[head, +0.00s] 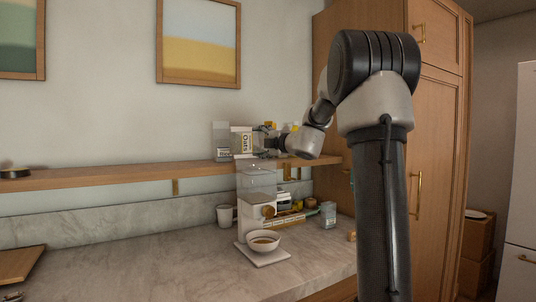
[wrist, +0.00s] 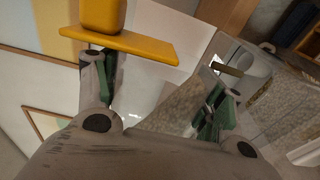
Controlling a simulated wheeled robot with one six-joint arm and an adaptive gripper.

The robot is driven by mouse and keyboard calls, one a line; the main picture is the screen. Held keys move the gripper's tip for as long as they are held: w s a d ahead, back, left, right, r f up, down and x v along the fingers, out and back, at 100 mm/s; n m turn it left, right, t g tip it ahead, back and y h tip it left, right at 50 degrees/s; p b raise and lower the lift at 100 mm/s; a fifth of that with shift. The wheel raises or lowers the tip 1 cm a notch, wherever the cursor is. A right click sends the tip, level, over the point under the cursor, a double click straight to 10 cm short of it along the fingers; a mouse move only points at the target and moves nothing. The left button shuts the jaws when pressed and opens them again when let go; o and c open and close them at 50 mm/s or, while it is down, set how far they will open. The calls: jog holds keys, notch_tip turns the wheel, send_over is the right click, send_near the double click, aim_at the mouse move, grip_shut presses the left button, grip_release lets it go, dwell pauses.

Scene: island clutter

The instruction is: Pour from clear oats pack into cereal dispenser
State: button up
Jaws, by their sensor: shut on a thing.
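The oats pack (head: 242,143), pale with a vertical "Oats" label, is at shelf height in the head view, roughly upright. My gripper (head: 266,141) is at its right side, shut on it. In the wrist view a pale, partly see-through body (wrist: 165,65) lies between the two fingers (wrist: 158,98); it seems to be the pack. I cannot tell whether the pack touches the shelf. The cereal dispenser (head: 256,183), with a clear upper part and a white body, stands on the counter below my gripper. Its top is partly hard to make out against the shelf.
A white mug (head: 225,215) stands left. A grey pack (head: 221,141) is left of the oats. A small carton (head: 328,214) stands right. The wooden shelf (head: 120,177) runs behind. The left counter is mostly clear.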

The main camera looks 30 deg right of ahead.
dwell(0.4)
jog(key=shift+d+r+m, duration=0.2)
jog(key=shift+d+m, duration=0.1)
jog(key=shift+m, duration=0.7)
jog(key=shift+d+m, duration=0.3)
jog(key=shift+m, duration=0.5)
jog(key=shift+w+a+r, duration=0.1)
